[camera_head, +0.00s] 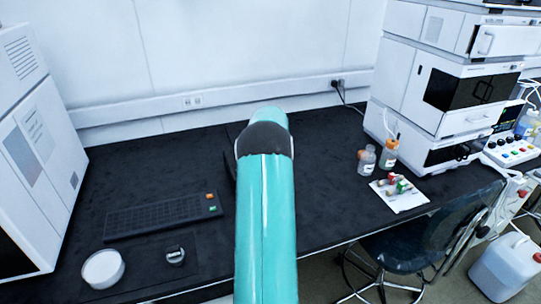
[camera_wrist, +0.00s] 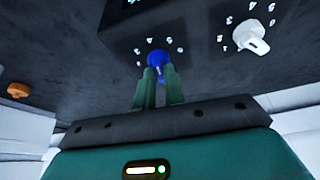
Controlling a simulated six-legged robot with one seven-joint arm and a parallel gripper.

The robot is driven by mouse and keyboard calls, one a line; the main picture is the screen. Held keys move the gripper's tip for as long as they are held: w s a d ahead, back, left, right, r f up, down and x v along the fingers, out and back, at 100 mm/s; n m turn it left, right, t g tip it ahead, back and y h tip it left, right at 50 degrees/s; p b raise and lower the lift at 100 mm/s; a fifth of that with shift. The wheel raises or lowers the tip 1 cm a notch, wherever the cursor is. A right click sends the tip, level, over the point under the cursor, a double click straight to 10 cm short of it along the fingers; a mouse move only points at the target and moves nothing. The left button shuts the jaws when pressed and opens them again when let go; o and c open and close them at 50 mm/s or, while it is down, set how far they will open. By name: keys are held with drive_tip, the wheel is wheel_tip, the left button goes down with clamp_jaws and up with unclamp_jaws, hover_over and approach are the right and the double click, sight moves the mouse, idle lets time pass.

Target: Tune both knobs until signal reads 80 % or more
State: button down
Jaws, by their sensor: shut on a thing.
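In the wrist view, a blue knob (camera_wrist: 157,58) sits on a dark panel (camera_wrist: 195,62) with white numbers around it. My gripper (camera_wrist: 158,80) is at this knob, its two green fingers shut on it. A white knob (camera_wrist: 251,38) with its own ring of white numbers is on the same panel, to the right and apart from my fingers. The lower part of the blue knob is hidden between the fingers. The signal reading does not show in either view. In the head view my arm hides the knobs and my gripper.
An orange round part (camera_wrist: 18,90) is at the left of the wrist view. In the head view, a black keyboard (camera_head: 160,216), a white round dish (camera_head: 103,268), small bottles (camera_head: 367,160) and a white instrument stack (camera_head: 440,75) stand on the dark bench (camera_head: 320,200). A chair (camera_head: 425,240) is in front.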

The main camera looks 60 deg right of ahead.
drive_tip(key=shift+s+n, duration=0.1)
drive_tip(key=shift+n, duration=0.5)
drive_tip(key=c, duration=1.5)
unclamp_jaws()
drive_tip(key=v, duration=1.3)
drive_tip(key=shift+s+d+r, duration=0.15)
drive_tip(key=shift+s+r, duration=0.15)
drive_tip(key=shift+r, duration=0.1)
